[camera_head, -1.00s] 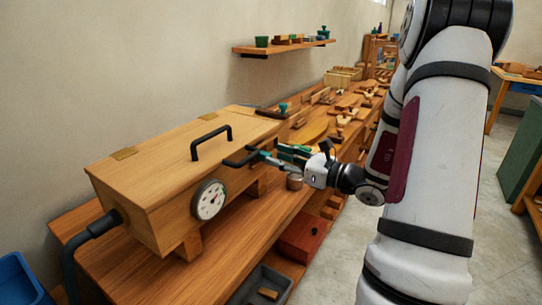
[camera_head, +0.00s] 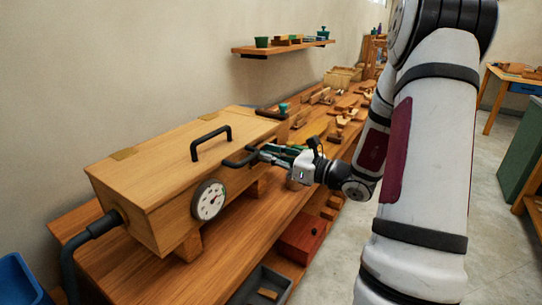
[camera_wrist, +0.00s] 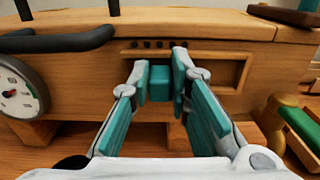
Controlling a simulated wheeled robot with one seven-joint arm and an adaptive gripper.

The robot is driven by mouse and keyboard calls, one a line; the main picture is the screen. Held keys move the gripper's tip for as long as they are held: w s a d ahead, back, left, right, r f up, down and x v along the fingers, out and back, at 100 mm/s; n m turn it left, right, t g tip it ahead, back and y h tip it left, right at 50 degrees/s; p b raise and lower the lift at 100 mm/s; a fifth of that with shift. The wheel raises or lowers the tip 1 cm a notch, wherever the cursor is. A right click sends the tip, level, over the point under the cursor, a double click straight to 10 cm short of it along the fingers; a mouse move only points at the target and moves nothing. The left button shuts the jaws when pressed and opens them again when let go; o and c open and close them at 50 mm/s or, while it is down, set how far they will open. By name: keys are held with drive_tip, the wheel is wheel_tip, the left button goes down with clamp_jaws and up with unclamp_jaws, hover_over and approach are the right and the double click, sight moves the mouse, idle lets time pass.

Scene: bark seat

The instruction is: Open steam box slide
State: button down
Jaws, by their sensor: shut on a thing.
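The wooden steam box (camera_head: 180,165) sits on the long bench, with a black handle on its closed lid and a round dial on its front. In the wrist view its front (camera_wrist: 105,62) shows a row of dark holes and a recessed track (camera_wrist: 215,68). The teal slide knob (camera_wrist: 160,80) stands at the left part of this track. My gripper (camera_wrist: 160,76) has its two teal fingers around the knob and is shut on it. In the head view my gripper (camera_head: 272,151) reaches the box's right front, and the knob is hidden there.
A black bar handle (camera_head: 240,158) juts from the box just left of my gripper. The dial (camera_head: 208,199) and a hose (camera_head: 88,230) are farther left.

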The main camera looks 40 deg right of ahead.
drive_tip(key=shift+w+d, duration=0.3)
drive_tip(key=shift+d, duration=0.55)
drive_tip(key=shift+w+d, duration=0.3)
drive_tip(key=shift+d, duration=0.55)
drive_tip(key=shift+w+d, duration=0.3)
drive_tip(key=shift+d, duration=0.55)
drive_tip(key=c, duration=1.5)
unclamp_jaws()
drive_tip(key=shift+d, duration=0.1)
drive_tip(key=v, duration=1.2)
